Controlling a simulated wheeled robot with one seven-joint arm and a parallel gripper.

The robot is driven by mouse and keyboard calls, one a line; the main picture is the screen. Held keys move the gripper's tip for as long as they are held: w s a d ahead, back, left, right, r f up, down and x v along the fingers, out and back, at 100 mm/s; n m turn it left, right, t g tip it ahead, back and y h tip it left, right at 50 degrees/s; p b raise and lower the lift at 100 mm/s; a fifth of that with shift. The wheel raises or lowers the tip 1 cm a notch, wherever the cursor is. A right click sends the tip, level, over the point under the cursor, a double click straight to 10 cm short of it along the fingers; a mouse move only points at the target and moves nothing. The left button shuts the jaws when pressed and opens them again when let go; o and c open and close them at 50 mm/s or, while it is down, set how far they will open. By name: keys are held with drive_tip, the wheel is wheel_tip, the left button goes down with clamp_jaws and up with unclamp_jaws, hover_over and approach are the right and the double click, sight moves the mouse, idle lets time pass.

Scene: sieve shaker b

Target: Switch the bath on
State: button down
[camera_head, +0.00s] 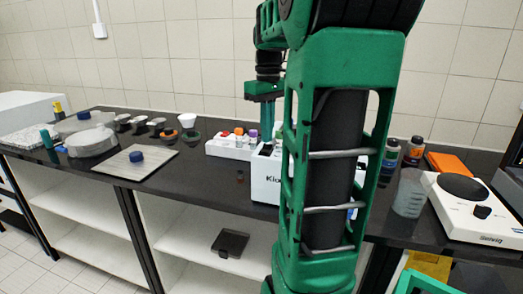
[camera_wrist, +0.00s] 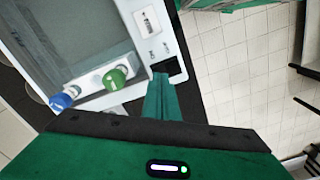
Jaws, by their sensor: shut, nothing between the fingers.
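The bath is a white box (camera_head: 265,186) with dark lettering on its front, on the black bench behind my arm. In the wrist view its white top (camera_wrist: 140,62) shows a grey basin, a small display and a black switch-like recess (camera_wrist: 175,67). My gripper (camera_wrist: 161,77) is shut and empty, with its fingertips at or just over the edge of that recess. I cannot tell whether they touch it. My gripper also shows in the head view (camera_head: 267,135), pointing down over the bath. The fingers hide part of the recess, so the switch position is unclear.
A green cap (camera_wrist: 115,78) and a blue cap (camera_wrist: 61,101) sit at the basin's edge. A white rack (camera_head: 228,151) with coloured caps stands left of the bath. A beaker (camera_head: 409,193) and a white stirrer plate (camera_head: 478,222) stand right.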

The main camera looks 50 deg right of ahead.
sight(267, 146)
drive_tip(key=shift+f, duration=0.75)
idle(0.6)
wheel_tip(267, 146, up, 7)
idle(1.0)
idle(0.5)
drive_tip(key=s+a+f+m, duration=0.2)
drive_tip(key=s+a+f, duration=0.5)
drive_tip(key=f, duration=0.3)
drive_tip(key=s+a+f+m, duration=0.3)
drive_tip(key=s+a+f, duration=0.3)
drive_tip(key=a+f, duration=0.3)
drive_tip(key=shift+s+a+f, duration=0.35)
drive_tip(key=shift+f, duration=0.6)
drive_tip(key=shift+s, duration=0.1)
